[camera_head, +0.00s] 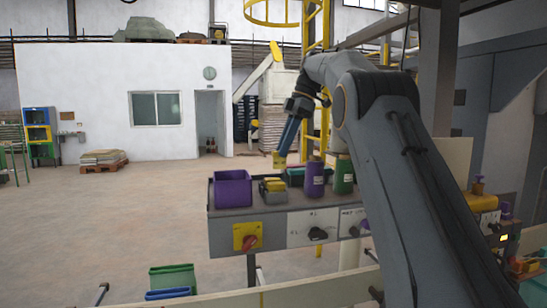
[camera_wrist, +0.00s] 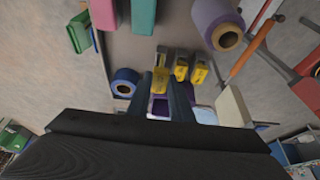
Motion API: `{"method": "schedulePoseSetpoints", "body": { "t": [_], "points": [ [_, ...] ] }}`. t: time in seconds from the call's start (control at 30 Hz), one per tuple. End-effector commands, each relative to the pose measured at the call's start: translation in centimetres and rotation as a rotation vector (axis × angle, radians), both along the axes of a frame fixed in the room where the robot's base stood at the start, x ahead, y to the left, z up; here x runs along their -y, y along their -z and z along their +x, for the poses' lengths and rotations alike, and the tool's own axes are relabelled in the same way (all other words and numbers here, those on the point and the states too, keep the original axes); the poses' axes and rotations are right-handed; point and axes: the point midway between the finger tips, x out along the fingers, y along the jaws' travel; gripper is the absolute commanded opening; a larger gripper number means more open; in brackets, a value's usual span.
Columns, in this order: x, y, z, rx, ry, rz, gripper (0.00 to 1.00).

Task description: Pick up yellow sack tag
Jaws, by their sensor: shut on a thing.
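My gripper (camera_head: 281,153) is above the grey shelf, its fingers pointing down. It is shut on a small yellow sack tag (camera_head: 279,161), held a little above the shelf items. In the wrist view, the held yellow tag (camera_wrist: 161,60) shows at the tips of my two dark fingers (camera_wrist: 164,76). Two other yellow pieces (camera_wrist: 181,68) (camera_wrist: 199,73) lie just to the right of it in that view. In the head view, yellow and grey pieces (camera_head: 272,187) sit on the shelf below my gripper.
The shelf carries a purple bin (camera_head: 232,189), a purple spool (camera_head: 315,181) and a green spool (camera_head: 343,176). A teal box (camera_head: 295,178) stands behind. The shelf's front has a red knob (camera_head: 249,242) and a black knob (camera_head: 317,234). A blue roll (camera_wrist: 124,83) shows in the wrist view.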

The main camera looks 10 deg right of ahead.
Motion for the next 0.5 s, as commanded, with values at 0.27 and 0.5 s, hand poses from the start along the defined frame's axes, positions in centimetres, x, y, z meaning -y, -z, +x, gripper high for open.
{"method": "schedulePoseSetpoints", "body": {
  "t": [0.27,0.5],
  "points": [
    [7.9,0.2,0.1,-0.001,0.004,0.000,0.00],
    [12.1,-0.4,-0.1,0.000,0.001,0.000,0.00]
  ]
}}
